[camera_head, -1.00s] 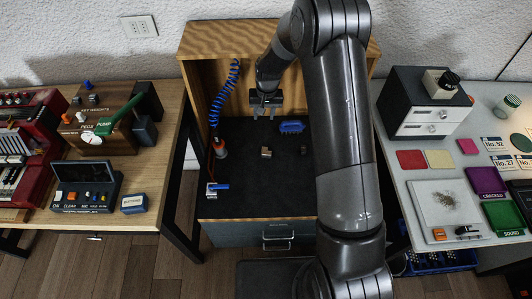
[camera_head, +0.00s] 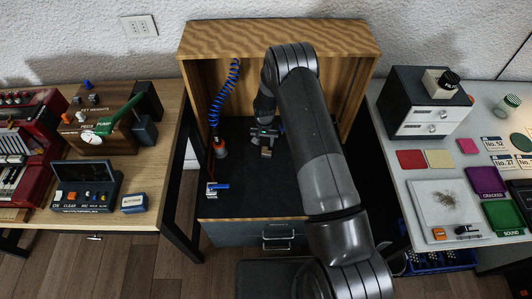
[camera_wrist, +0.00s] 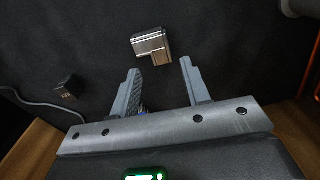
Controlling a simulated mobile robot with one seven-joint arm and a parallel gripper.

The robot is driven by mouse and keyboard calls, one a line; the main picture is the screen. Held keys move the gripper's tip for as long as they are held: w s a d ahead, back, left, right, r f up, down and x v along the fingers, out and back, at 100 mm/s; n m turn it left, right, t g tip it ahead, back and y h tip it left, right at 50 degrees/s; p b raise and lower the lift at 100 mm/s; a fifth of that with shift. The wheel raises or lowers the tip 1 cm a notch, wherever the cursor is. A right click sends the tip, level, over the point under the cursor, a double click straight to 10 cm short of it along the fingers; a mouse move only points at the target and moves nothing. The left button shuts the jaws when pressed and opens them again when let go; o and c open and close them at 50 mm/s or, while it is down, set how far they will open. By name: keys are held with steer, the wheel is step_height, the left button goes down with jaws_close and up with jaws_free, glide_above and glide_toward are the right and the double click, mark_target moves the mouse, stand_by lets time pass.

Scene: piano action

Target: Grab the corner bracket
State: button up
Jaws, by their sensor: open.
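The corner bracket (camera_wrist: 151,45) is a small metallic L-shaped piece lying on the black work surface. In the wrist view it sits just beyond my fingertips, roughly centred between them and apart from both. In the head view the bracket (camera_head: 267,152) shows as a small light-brown and grey piece right below my gripper. My gripper (camera_wrist: 160,75) is open and empty, its two grey fingers spread on either side. In the head view my gripper (camera_head: 265,133) is partly hidden by my own arm, above the black surface (camera_head: 245,190).
A blue coiled hose (camera_head: 224,92) ends at an orange-and-grey tool (camera_head: 220,149) on the left. A blue-and-white item (camera_head: 217,188) lies at the front left. Wooden side walls and a back panel (camera_head: 280,40) enclose the workspace. A small dark block (camera_wrist: 69,88) with a cable lies left in the wrist view.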

mark_target(265, 149)
steer(key=shift+w+f, duration=0.15)
steer(key=shift+f, duration=2.4)
steer(key=shift+c, duration=0.4)
jaws_close()
